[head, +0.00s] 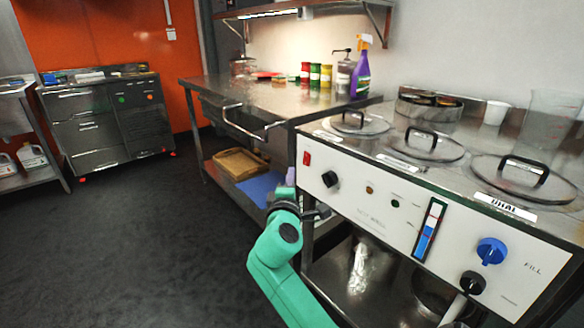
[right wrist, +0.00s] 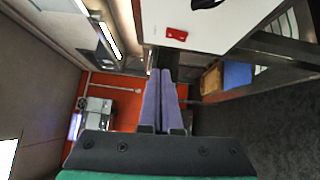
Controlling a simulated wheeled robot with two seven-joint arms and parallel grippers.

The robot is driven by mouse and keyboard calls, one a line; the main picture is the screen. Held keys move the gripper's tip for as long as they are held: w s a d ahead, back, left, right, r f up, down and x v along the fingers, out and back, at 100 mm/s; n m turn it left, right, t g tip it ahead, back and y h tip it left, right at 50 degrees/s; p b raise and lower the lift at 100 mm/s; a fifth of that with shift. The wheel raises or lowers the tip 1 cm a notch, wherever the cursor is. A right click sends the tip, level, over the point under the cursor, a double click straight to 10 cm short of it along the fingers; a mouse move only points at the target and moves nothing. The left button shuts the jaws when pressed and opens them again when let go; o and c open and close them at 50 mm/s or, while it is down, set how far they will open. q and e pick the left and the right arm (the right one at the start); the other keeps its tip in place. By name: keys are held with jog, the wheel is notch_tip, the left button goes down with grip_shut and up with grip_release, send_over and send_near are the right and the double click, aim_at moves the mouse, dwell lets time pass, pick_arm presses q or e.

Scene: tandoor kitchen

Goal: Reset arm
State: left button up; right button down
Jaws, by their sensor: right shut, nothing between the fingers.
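My right arm, green, comes up from the bottom middle of the head view. My right gripper (head: 290,178) is beside the left front corner of the white-fronted warmer unit (head: 345,212). Its two purple-grey fingers show in the right wrist view (right wrist: 160,98), pressed together with nothing between them. The warmer's red switch shows close by in the right wrist view (right wrist: 176,34). My left gripper and arm are not in the head view.
A steel table (head: 265,93) with a front rail, spice tins and a purple spray bottle (head: 360,76) stands behind the gripper. Its lower shelf holds a brown tray (head: 240,163) and a blue item. Open dark floor (head: 120,240) lies to the left.

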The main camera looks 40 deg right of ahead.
jog(key=shift+v, duration=0.9)
jog(key=shift+a+r, duration=0.1)
jog(key=shift+r, duration=0.1)
